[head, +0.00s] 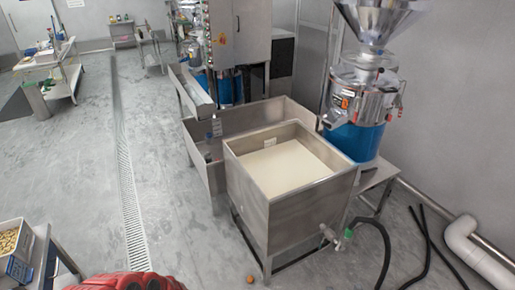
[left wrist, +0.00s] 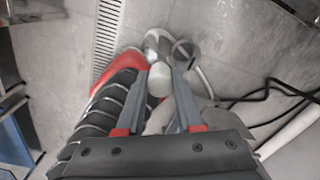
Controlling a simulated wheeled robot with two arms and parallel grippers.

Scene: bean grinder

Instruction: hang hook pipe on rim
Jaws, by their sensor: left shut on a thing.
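In the left wrist view, my left gripper (left wrist: 166,88) is shut on a pale pipe (left wrist: 159,81), which I take to be the hook pipe. Only a short rounded white part shows clearly between the fingers; the rest is hidden or hard to separate from the parts behind it. In the head view, a square steel tank (head: 250,187) stands at the middle, open at the top and holding pale liquid (head: 290,166). Its rim is bare along the near and left sides. Neither gripper shows in the head view. My right gripper is not in view.
A steel grinder with a blue base (head: 355,138) stands right of the tank. A lower steel trough (head: 262,115) is behind it. A black hose (head: 384,252) and a white floor pipe (head: 465,238) lie at the right. The floor left of the tank is clear around the drain (head: 130,205).

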